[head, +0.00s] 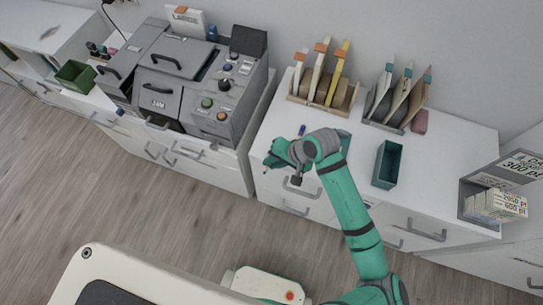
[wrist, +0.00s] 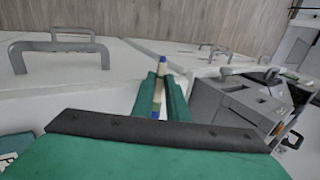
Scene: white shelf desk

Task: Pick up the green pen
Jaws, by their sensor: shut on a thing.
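My gripper (head: 279,158) is over the front left part of the white desk. In the wrist view its two green fingers (wrist: 160,88) are shut on a pen (wrist: 158,92). The pen looks pale, with a blue tip poking out past the fingertips and blue at the near end. In the head view the gripper mostly hides the held pen. A small blue and red pen-like thing (head: 301,129) shows on the desk just behind the gripper.
A dark green open box (head: 388,165) stands to the right on the desk (head: 440,180). File holders (head: 323,88) (head: 394,105) stand along the back. A grey machine (head: 185,90) is at left. A grey bin of cartons (head: 495,200) is at far right.

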